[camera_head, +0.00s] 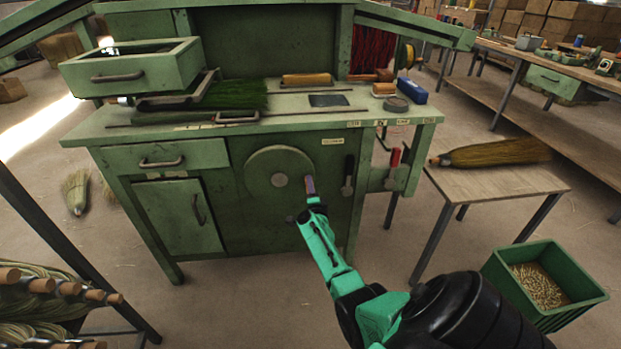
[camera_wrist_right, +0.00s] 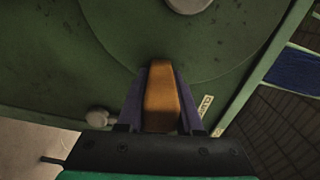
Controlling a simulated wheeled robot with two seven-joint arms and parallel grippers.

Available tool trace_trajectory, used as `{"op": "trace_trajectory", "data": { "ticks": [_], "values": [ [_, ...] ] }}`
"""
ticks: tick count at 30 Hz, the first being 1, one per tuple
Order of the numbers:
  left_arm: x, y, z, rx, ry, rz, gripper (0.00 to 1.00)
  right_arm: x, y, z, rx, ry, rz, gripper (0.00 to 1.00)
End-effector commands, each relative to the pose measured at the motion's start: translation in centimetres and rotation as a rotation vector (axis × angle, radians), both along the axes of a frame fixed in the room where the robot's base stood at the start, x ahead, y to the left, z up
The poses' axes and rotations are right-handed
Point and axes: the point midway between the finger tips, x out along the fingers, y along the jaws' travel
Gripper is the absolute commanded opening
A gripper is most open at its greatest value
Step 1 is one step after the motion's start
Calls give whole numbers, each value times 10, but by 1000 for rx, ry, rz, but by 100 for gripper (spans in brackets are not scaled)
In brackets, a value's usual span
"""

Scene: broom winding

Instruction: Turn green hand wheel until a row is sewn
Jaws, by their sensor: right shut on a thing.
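The green hand wheel (camera_head: 279,172) is a round disc on the front of the green machine bench, with a pale hub at its centre. My right gripper (camera_head: 310,187) is at the wheel's right edge, shut on the wheel's handle. In the right wrist view the orange-brown handle (camera_wrist_right: 161,96) sits between the two fingers, with the wheel face (camera_wrist_right: 215,50) behind it. Green broom bristles (camera_head: 234,95) lie flat on the bench top at the left. My left gripper is not in view.
An open drawer (camera_head: 130,68) juts out at the upper left. Levers (camera_head: 348,178) stand right of the wheel. A side table (camera_head: 500,186) holds a broom (camera_head: 495,152). A green crate (camera_head: 545,283) stands at the lower right. A rack with wooden handles (camera_head: 42,286) is at the lower left.

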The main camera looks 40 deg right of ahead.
Motion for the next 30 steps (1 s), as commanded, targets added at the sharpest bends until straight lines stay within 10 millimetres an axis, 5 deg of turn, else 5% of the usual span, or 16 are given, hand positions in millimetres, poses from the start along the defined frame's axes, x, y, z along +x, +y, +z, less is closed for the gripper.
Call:
{"op": "trace_trajectory", "data": {
  "ticks": [5,6,8,20,30],
  "values": [
    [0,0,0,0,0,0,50,0,0,1,0,-2,-1,0],
    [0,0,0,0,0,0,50,0,0,1,0,-2,-1,43],
    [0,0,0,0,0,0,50,0,0,1,0,-2,-1,65],
    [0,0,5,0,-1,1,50,-5,4,1,1,0,1,65],
    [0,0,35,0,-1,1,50,-64,49,2,3,2,1,65]
  ]
}}
